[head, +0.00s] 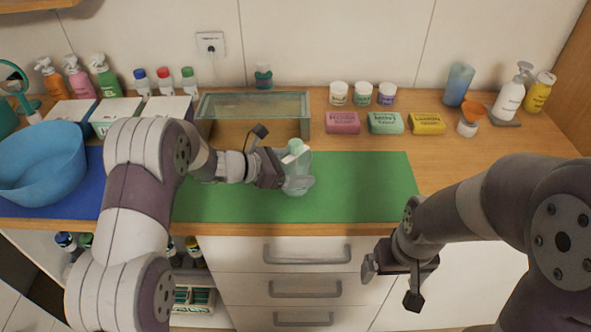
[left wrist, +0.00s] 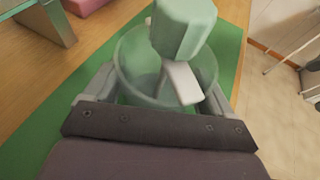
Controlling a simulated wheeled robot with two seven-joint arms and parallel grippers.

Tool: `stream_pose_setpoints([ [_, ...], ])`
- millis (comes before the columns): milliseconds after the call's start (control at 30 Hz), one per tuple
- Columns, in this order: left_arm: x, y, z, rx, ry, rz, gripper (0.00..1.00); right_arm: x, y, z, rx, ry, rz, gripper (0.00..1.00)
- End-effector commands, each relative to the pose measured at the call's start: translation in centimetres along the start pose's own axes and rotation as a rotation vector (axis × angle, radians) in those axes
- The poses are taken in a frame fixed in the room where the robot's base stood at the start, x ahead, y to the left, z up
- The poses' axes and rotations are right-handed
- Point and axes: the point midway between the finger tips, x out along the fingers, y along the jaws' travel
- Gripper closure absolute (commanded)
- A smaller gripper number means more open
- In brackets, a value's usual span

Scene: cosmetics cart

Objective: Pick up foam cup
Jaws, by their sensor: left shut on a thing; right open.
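The foam cup (head: 299,181) is a clear, pale greenish cup at the green mat (head: 375,185) in the head view. A pale green and white object (left wrist: 183,30) sticks up out of it. My left gripper (head: 283,172) is shut on the cup, with one finger on each side of it. In the left wrist view the cup (left wrist: 135,62) sits between the fingers (left wrist: 158,98). I cannot tell whether its base touches the mat. My right gripper (head: 392,266) is open and empty, low in front of the counter's drawers.
A glass-sided box (head: 254,106) stands behind the mat. Soap bars (head: 342,122) and small jars (head: 338,93) are at the back right. A blue basin (head: 45,165) is at the left. The mat's right part is clear.

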Motion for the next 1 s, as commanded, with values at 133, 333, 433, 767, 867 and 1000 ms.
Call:
stream_pose_setpoints([
  [133, -0.2, 0.0, 0.4, 0.001, -0.002, 0.001, 0.63, 0.1, 0.0, 0.0, 0.0, 0.0, 0.0, 0.0],
  [333, -0.8, 0.0, 1.9, 0.003, -0.002, 0.001, 0.63, 0.4, 0.0, 0.1, 0.0, 0.0, 0.0, 0.0],
  [433, -1.2, 0.0, 2.9, 0.004, -0.002, 0.001, 0.63, 0.6, 0.0, 0.1, 0.0, 0.0, 0.0, 0.0],
  [767, -0.5, -2.6, 6.1, 0.003, -0.001, -0.001, 0.63, 1.5, 0.0, 0.2, 0.0, 0.0, 0.0, 0.0],
  [867, 0.0, -3.8, 7.3, 0.003, -0.002, -0.001, 0.63, 1.8, 0.0, 0.2, 0.0, 0.0, 0.0, 0.0],
  [1000, 0.6, -5.3, 8.8, 0.004, -0.002, -0.001, 0.63, 2.1, 0.0, 0.2, 0.0, 0.0, 0.0, 0.0],
])
